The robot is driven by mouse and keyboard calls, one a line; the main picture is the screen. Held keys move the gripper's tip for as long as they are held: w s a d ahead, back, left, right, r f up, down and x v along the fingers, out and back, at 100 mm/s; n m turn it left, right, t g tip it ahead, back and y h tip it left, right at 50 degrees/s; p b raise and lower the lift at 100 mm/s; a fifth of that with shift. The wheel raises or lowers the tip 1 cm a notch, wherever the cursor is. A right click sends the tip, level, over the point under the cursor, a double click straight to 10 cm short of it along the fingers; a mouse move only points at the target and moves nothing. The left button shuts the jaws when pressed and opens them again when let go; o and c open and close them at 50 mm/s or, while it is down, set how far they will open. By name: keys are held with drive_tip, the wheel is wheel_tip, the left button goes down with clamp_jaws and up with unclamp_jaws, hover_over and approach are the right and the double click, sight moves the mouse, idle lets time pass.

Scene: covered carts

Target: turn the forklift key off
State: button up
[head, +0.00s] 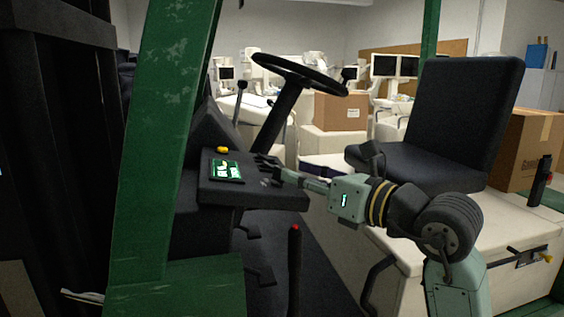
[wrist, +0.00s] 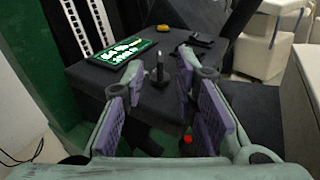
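The forklift's black dash panel (head: 213,190) carries a lit green display (head: 226,170). In the wrist view a small dark upright key (wrist: 160,68) stands on the panel (wrist: 152,97), right of the display (wrist: 118,52). My gripper (wrist: 160,66) is open, with its purple-padded fingers on either side of the key and a gap on both sides. In the head view my gripper (head: 267,168) reaches in from the right, low over the panel; the key is too small to make out surely there. The key's exact turn angle is unclear.
A yellow button (head: 222,149) sits behind the display, and a small black switch (wrist: 202,40) lies near the right fingertip. The steering wheel (head: 299,73) rises behind. A red-tipped lever (head: 295,262) stands in front, below the panel. The seat (head: 455,115) is at right.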

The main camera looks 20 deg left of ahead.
sight(280, 168)
drive_tip(key=p+x, duration=0.1)
drive_tip(key=x, duration=0.5)
drive_tip(key=shift+p, duration=0.35)
drive_tip(key=shift+d, duration=0.1)
drive_tip(key=shift+c, duration=0.3)
clamp_jaws()
